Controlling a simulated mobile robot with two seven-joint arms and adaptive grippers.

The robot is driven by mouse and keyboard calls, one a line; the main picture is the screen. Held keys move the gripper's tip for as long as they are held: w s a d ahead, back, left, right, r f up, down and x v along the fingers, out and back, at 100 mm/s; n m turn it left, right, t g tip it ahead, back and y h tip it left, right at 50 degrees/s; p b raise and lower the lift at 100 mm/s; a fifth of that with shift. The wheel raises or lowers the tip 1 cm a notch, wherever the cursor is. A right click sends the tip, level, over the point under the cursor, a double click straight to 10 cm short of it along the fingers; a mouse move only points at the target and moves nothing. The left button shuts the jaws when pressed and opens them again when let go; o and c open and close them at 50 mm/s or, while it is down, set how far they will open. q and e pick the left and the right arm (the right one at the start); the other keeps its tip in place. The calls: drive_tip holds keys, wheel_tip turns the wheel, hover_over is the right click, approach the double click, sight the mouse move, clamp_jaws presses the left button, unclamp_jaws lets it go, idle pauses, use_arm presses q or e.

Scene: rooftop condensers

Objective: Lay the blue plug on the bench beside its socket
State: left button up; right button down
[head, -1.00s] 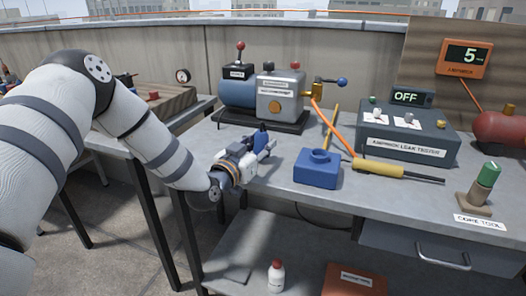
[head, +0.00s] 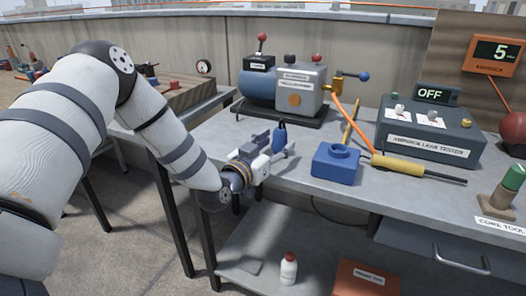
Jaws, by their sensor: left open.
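The blue plug (head: 281,133) is a small dark blue piece at the fingers of my left gripper (head: 280,148), left of its socket. The gripper is open, with its fingers pointing right and away over the left part of the bench (head: 308,193). The fingers partly hide the plug's lower end, so I cannot tell whether it touches the bench or a finger. The socket is a blue block (head: 336,165) with a round raised opening on top, which looks empty. My right gripper is out of view.
A yellow-handled tool (head: 403,165) lies right of the socket, with an orange hose (head: 347,116) behind it. The leak tester (head: 430,133) and the grey pump unit (head: 299,88) stand farther back. A green-topped tool (head: 510,182) stands at the right. Bare bench lies before the socket.

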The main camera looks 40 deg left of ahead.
use_arm(q)
drive_tip(key=s+p, duration=0.1)
drive_tip(key=s, duration=0.9)
drive_tip(key=s+d+f+g+h, duration=0.2)
drive_tip(key=s+d+f+g, duration=0.5)
drive_tip(key=f, duration=0.4)
drive_tip(key=s+d+f+g+h, duration=0.1)
drive_tip(key=s+d+f+g, duration=0.4)
drive_tip(key=s+f, duration=0.6)
drive_tip(key=s+d+f+g, duration=0.1)
drive_tip(key=s+g, duration=0.2)
drive_tip(key=s, duration=0.6)
drive_tip(key=s+f+g+y, duration=0.15)
drive_tip(key=s+g, duration=0.25)
drive_tip(key=s, duration=0.5)
drive_tip(key=s+d+f+g, duration=0.1)
drive_tip(key=s+g, duration=0.2)
drive_tip(key=s, duration=0.6)
drive_tip(key=shift+t, duration=0.8)
drive_tip(key=w+r+p, duration=0.1)
drive_tip(key=w, duration=0.1)
drive_tip(key=w+r+p, duration=0.2)
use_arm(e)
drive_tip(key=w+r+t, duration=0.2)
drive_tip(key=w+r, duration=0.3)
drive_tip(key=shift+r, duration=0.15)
use_arm(q)
drive_tip(key=shift+r, duration=0.1)
